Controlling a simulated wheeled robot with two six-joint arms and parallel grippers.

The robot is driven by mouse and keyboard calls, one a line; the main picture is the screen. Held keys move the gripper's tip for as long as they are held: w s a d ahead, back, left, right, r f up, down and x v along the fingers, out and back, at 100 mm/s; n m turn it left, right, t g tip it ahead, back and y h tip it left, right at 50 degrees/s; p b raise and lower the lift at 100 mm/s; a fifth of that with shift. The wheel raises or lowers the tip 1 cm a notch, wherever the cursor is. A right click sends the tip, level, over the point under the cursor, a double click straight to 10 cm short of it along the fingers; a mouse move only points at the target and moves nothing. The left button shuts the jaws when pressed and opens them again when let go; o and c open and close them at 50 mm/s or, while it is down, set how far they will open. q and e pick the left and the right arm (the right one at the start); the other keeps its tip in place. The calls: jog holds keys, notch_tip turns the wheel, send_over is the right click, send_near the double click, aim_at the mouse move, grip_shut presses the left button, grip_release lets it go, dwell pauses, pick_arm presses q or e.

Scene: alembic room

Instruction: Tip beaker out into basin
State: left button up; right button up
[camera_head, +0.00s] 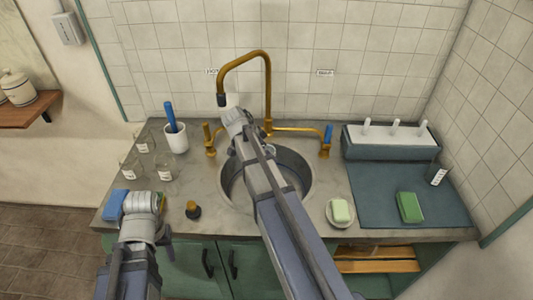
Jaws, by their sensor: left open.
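Small clear glass beakers with white labels stand at the counter's left: one at the back (145,143), one in front on the left (131,168) and one in front on the right (165,170). Another labelled glass (438,175) is on the right mat. The round metal basin (302,172) is sunk in the counter, partly covered by my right arm. My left gripper (148,203) is open at the front left edge, in front of the beakers. My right gripper (233,108) is over the basin's back, near the tap spout; its fingers are not clear.
A brass tap (268,90) arches behind the basin. A white cup (175,138) with a blue-handled tool, a dark stopper bottle (193,210), a soap dish (340,213), a green sponge (410,207) and a rack (390,140) stand around. A blue item (116,205) lies beside my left gripper.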

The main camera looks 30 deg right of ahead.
jog(key=shift+s+f+b, duration=0.15)
jog(key=shift+f+b, duration=0.1)
jog(key=shift+b, duration=0.15)
jog(key=shift+f+t+h+b, duration=0.15)
jog(key=shift+t+h+b, duration=0.55)
jog(key=shift+t+b, duration=0.15)
jog(key=shift+m+t+b, duration=0.3)
jog(key=shift+t, duration=0.15)
jog(key=shift+w+r, duration=0.25)
